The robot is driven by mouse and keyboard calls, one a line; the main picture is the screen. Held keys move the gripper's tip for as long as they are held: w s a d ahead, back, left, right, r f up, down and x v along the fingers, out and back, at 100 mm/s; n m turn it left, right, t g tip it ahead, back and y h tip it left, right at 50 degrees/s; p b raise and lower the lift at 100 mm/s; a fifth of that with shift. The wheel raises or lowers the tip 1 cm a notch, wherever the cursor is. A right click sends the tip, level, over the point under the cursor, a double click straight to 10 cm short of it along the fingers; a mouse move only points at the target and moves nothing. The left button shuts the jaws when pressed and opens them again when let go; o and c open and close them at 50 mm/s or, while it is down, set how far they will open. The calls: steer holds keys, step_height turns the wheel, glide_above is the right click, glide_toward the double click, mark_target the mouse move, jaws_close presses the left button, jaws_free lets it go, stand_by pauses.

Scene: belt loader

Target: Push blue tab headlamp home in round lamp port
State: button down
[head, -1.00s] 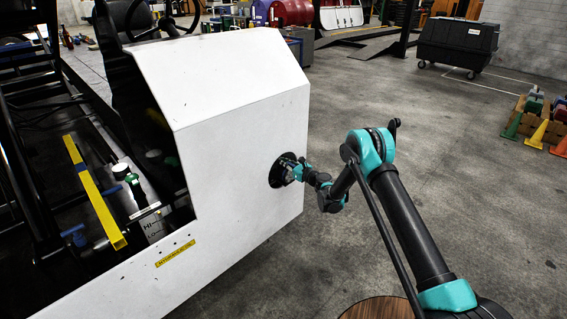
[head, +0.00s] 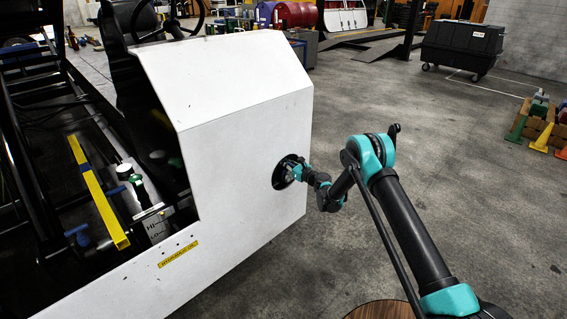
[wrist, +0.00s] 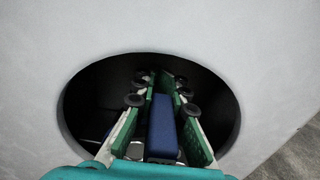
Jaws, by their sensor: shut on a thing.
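The round lamp port (head: 281,174) is a dark hole in the white front panel of the belt loader. In the wrist view the port (wrist: 85,95) shows as a wide dark opening around my gripper. My gripper (wrist: 165,85) reaches into the port, its green-padded fingers shut on a blue tab (wrist: 162,130) between them. In the head view my gripper (head: 297,172) is at the port's right side. The headlamp body beyond the tab is not clearly visible; the dark interior and fingers hide it. I cannot tell how deep it sits.
The white panel (head: 235,130) surrounds the port, with a yellow label (head: 178,254) low on its left. Open concrete floor (head: 450,180) lies to the right.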

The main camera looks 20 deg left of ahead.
mark_target(290, 163)
steer(key=shift+x, duration=2.3)
steer(key=shift+v, duration=4.7)
steer(key=shift+x, duration=1.9)
